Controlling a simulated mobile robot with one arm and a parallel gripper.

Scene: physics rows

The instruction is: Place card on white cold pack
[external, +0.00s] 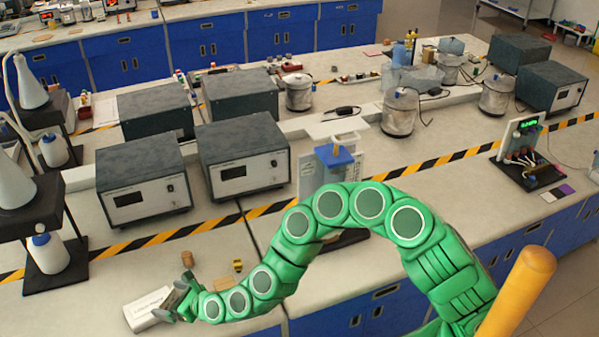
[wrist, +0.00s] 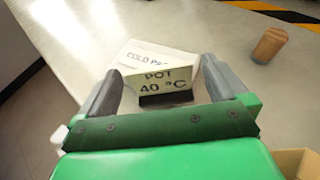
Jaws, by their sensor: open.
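The white cold pack (external: 146,311) lies on the bench at the lower left in the external view. In the wrist view the cold pack (wrist: 146,52) is just beyond the fingertips, its lettering partly covered. The pale card (wrist: 163,80), printed "DOT 40 °C" with a dark lower edge (wrist: 165,98), stands tilted between my fingers, overlapping the cold pack in the picture. I cannot tell whether the card rests on the pack. My gripper (external: 183,302) is open, with a finger on either side of the card in the wrist view (wrist: 161,72); gaps show beside the card.
A brown cork-like cylinder (wrist: 269,45) stands right of the cold pack; it also shows in the external view (external: 187,259). A small yellow object (external: 238,266) is near it. Grey instrument boxes (external: 144,183) and a striped tape line (external: 190,233) lie behind.

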